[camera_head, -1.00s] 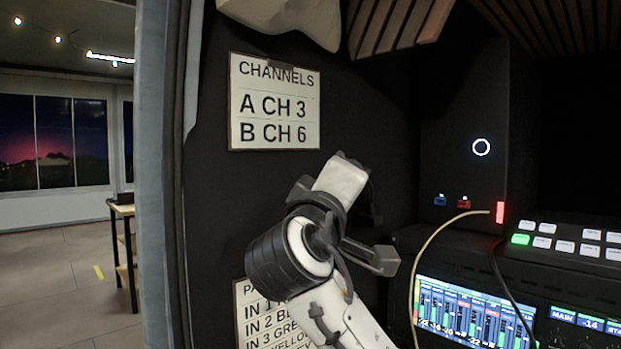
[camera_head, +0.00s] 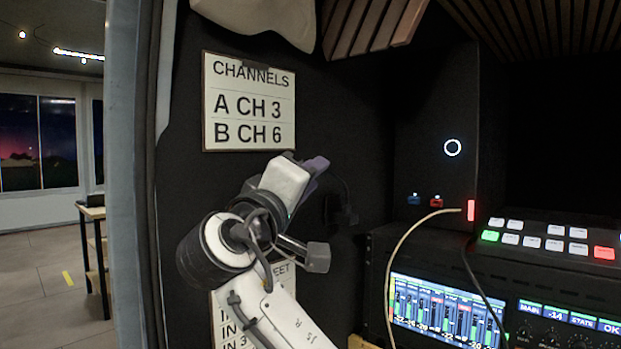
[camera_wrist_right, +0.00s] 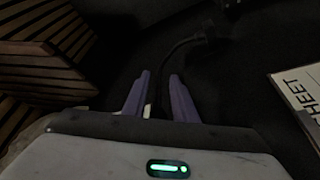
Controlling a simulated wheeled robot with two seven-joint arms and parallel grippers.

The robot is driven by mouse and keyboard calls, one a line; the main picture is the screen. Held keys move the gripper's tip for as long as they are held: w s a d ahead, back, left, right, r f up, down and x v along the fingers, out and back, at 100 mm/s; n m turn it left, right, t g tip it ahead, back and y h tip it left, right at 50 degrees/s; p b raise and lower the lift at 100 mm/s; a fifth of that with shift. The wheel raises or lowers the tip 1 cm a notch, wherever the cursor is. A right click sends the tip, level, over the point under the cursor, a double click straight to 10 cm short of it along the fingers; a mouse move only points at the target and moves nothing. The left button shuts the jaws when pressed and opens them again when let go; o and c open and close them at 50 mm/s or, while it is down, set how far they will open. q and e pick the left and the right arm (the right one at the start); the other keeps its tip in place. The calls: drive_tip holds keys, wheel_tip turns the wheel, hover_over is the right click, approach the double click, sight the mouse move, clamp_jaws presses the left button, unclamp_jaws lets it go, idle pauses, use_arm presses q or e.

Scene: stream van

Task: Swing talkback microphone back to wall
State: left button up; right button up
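The talkback microphone is a dark, thin gooseneck (camera_head: 345,190) on the black wall, right of my right gripper in the head view; its end is too dark to make out. In the right wrist view the gooseneck (camera_wrist_right: 178,48) curves down from a dark mount and runs toward the gap between my fingers. My right gripper (camera_head: 318,168) points up and right at the wall, its purple fingers partly behind its pale body. In the wrist view its fingers (camera_wrist_right: 158,80) stand apart, with the gooseneck seen between them, not clamped. My left gripper is not in view.
A CHANNELS sign (camera_head: 249,103) hangs on the wall above my arm. A second sheet is partly behind my arm and shows in the wrist view (camera_wrist_right: 303,95). A cable (camera_head: 405,240) and control desk (camera_head: 553,241) stand right. Wooden slats (camera_head: 370,25) are above.

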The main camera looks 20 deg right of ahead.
drive_tip(key=b+v, duration=0.2)
drive_tip(key=v, duration=0.8)
